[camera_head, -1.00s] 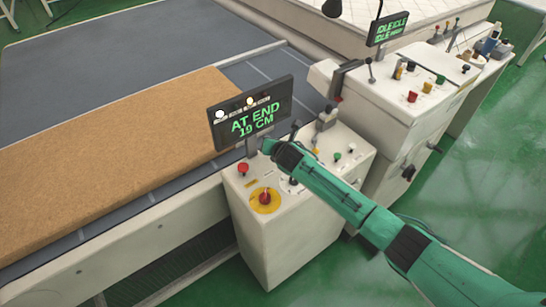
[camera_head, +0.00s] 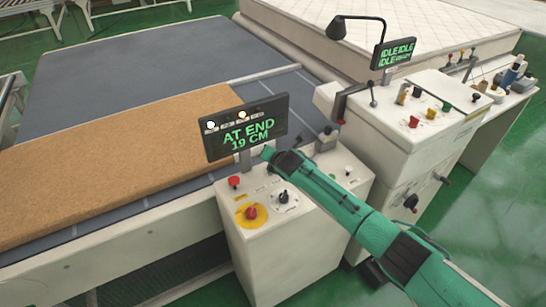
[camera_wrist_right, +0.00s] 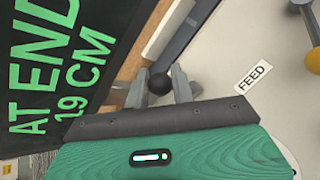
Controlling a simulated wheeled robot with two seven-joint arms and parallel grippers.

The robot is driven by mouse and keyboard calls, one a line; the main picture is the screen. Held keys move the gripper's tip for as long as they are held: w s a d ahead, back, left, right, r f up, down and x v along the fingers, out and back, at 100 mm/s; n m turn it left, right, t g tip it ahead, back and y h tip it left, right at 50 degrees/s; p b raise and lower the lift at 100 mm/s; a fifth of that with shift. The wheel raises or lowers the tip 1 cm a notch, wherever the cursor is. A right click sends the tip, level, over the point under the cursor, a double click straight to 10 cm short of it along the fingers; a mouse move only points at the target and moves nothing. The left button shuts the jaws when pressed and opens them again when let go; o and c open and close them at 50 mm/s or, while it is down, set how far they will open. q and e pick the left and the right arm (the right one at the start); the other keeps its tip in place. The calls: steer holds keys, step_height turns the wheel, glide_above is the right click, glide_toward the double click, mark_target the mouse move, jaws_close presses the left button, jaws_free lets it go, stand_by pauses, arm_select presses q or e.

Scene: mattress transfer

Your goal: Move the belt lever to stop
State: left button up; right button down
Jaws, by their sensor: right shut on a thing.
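My right gripper (camera_head: 268,153) is at the console, just right of the display's lower edge in the head view. In the right wrist view, its two grey fingers (camera_wrist_right: 160,88) are shut on a lever with a black ball knob (camera_wrist_right: 159,82); the knob shows between them. The lever is hidden in the head view. The console display (camera_head: 246,128) reads AT END, 19 CM, and also fills the left of the wrist view (camera_wrist_right: 60,70). A FEED label (camera_wrist_right: 254,76) is on the white panel right of the fingers. My left gripper is not in view.
A brown slab (camera_head: 120,165) lies on the grey belt (camera_head: 140,75). The console top holds a red button (camera_head: 233,181), a red knob on yellow (camera_head: 251,212) and a black rotary switch (camera_head: 283,197). A second console (camera_head: 430,105) with an IDLE display (camera_head: 394,53) stands behind right.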

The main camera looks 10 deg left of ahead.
steer(key=c, duration=1.2)
jaws_free()
steer(key=shift+f, duration=0.1)
steer(key=shift+c, duration=0.2)
steer(key=shift+o, duration=0.2)
steer(key=b+v, duration=0.3)
steer(key=v, duration=1.1)
